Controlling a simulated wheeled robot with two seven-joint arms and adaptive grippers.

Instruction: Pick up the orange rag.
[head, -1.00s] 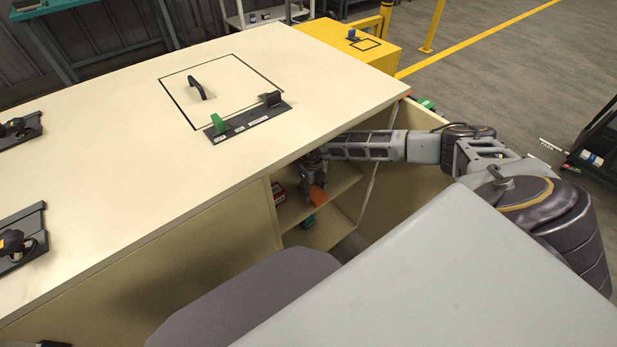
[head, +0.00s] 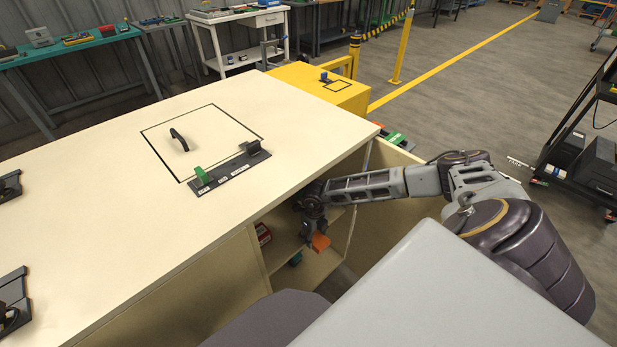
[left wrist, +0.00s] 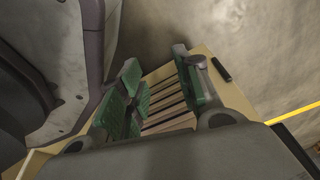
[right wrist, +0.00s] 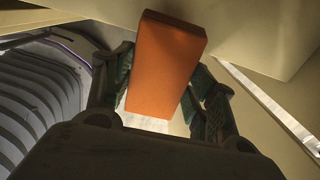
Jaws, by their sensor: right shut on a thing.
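The orange rag (right wrist: 165,62) looks like a folded, block-like piece and fills the top middle of the right wrist view. My right gripper (right wrist: 160,85) is shut on it, one finger on each side. In the head view the rag (head: 320,242) hangs below my right gripper (head: 312,226), at the open front of the cabinet. My left gripper (left wrist: 157,62) shows only in the left wrist view. Its fingers are apart with nothing between them.
The cream cabinet (head: 110,215) has an open shelf compartment (head: 285,235) with a red item (head: 263,234) and a green item (head: 296,258) inside. An open door panel (head: 385,215) stands right of the rag. A black cart (head: 590,150) stands at right.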

